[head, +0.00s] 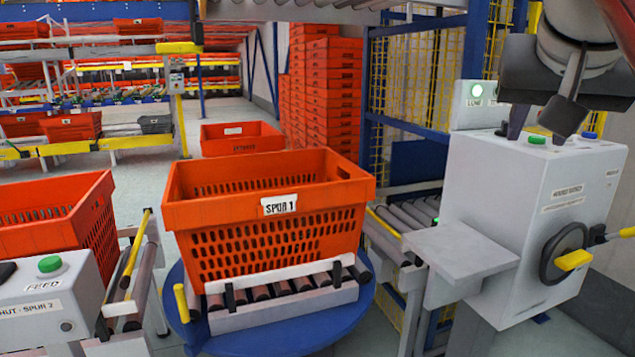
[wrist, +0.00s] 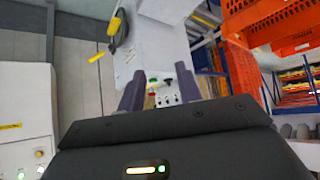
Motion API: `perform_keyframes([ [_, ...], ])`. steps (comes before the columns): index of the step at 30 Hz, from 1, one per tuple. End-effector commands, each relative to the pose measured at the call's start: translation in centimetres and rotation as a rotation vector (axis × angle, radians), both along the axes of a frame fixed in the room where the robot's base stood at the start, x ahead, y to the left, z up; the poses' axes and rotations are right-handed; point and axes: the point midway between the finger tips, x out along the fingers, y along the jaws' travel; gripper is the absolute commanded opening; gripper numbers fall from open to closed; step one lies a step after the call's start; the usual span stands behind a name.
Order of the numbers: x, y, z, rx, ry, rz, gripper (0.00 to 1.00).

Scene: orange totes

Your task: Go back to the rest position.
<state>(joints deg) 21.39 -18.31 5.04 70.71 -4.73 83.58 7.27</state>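My gripper (head: 538,122) is at the upper right of the head view, in front of or above the top of a grey control box (head: 530,215). In the wrist view, the two dark fingers of my gripper (wrist: 159,78) stand apart with nothing held between them. The box's buttons show beyond the gap. In the head view, green (head: 535,139) and blue (head: 589,135) buttons sit on the box top, close to the fingers. I cannot tell whether a finger touches the box. Part of the box top is hidden behind the gripper.
An orange tote (head: 265,240) labelled SPUR 1 stands on rollers over a blue round turntable (head: 300,335). A black handwheel (head: 563,252) with a yellow handle is on the box front. A feed box (head: 50,300) and another tote (head: 60,225) are at left. Stacked totes (head: 325,95) stand behind.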

Motion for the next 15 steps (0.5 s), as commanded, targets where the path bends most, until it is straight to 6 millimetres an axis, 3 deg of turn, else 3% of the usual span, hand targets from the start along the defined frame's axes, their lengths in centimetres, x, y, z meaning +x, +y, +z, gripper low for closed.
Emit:
perform_keyframes([
  [8, 0.2, 1.3, -4.1, 0.006, 0.043, 0.06, 0.35],
  [15, -0.2, 3.2, -10.3, 0.014, 0.097, 0.143, 0.35],
])
